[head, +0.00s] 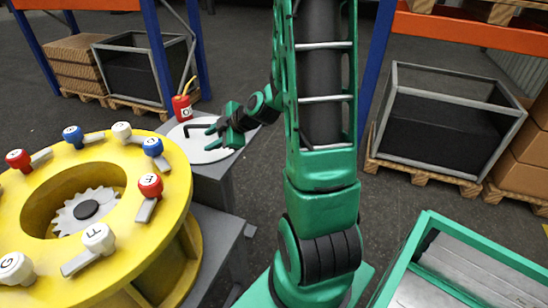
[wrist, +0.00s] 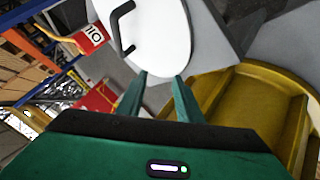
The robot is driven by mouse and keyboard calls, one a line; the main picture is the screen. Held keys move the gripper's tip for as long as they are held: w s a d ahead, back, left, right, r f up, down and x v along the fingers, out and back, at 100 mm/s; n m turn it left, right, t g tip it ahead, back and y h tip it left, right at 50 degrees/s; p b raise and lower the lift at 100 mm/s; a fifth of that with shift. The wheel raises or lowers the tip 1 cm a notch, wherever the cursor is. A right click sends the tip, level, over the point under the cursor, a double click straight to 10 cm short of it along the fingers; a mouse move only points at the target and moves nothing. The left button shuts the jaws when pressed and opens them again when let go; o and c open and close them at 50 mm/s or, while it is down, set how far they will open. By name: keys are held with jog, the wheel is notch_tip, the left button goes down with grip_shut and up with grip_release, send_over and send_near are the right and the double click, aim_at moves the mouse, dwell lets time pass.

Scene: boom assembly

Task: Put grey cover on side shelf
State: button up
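The grey cover is a pale disc (head: 194,153) with a black bar handle (head: 194,130). It lies flat on the grey side shelf (head: 212,172), beside the yellow round assembly (head: 178,185). In the wrist view the pale disc (wrist: 160,45) lies beyond my gripper's fingertips (wrist: 160,76). The black handle (wrist: 122,28) is up and left of the fingers, apart from them.
A red oil can (head: 182,108) stands at the back of the shelf, close to the disc. The yellow assembly carries several coloured lettered handles and a central gear (head: 88,210). A green-framed bin (head: 440,250) is at lower right. Racks and crates (head: 445,130) stand behind.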

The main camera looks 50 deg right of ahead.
jog(key=s+r+m+g, duration=0.2)
jog(key=s+m, duration=0.4)
jog(key=s, duration=0.4)
jog(key=s+r+m+g+h, duration=0.1)
jog(key=s+r+m+g, duration=0.2)
jog(key=s+m, duration=0.3)
jog(key=s+a+r+m+g+h, duration=0.1)
jog(key=s+r+m+g, duration=0.2)
jog(key=s, duration=1.2)
jog(key=m+g, duration=0.1)
jog(key=m, duration=0.2)
jog(key=shift+s+r+g, duration=0.15)
jog(key=shift+g, duration=0.25)
jog(key=shift+w+f, duration=0.25)
jog(key=shift+w, duration=0.2)
